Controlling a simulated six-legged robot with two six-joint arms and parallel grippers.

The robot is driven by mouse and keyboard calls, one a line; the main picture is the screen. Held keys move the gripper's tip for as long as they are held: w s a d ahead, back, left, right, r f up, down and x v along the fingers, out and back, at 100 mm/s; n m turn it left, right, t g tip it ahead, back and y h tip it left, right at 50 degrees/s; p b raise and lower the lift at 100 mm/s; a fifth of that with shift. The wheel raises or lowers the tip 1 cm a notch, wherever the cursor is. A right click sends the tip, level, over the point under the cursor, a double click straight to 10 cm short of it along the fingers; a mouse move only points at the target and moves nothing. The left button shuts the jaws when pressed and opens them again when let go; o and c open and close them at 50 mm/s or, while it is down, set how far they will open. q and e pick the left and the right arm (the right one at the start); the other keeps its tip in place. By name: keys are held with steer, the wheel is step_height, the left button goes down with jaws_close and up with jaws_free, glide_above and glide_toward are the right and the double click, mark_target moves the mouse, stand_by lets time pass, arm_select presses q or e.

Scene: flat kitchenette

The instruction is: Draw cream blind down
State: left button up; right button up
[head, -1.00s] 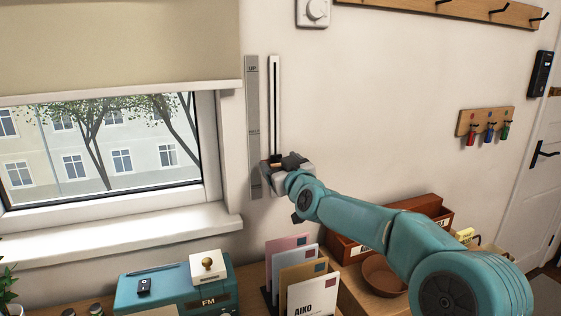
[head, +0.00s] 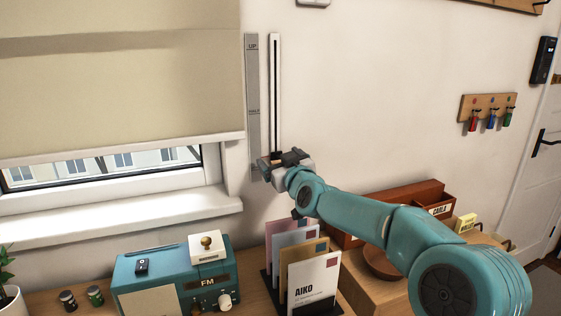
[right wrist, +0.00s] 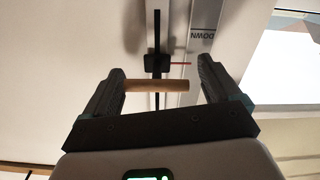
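The cream blind (head: 115,85) covers most of the window, and its bottom bar (head: 120,148) hangs above the sill with a strip of glass below. Right of the window is a slotted white track (head: 275,90) beside a grey label strip (head: 253,80) marked UP and HALF. My right gripper (head: 280,162) is at the track's lower part, hiding it. In the right wrist view its fingers sit either side of the wooden handle (right wrist: 157,86), touching its left end; a small gap shows at its right end. The black slider (right wrist: 155,63) is near the DOWN label (right wrist: 200,35). My left gripper is not in view.
Below are a teal radio (head: 170,280) with a white box (head: 208,247) on it, and a letter rack with envelopes (head: 313,280). A wooden organiser (head: 400,203) and bowl (head: 383,262) stand behind my right arm. The wall right of the track is clear up to the key rack (head: 487,108).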

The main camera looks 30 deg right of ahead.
steer(key=shift+d+f, duration=0.1)
steer(key=shift+s, duration=0.2)
steer(key=b+v, duration=0.1)
steer(key=v, duration=1.5)
steer(key=shift+a+b, duration=0.25)
steer(key=shift+b, duration=0.1)
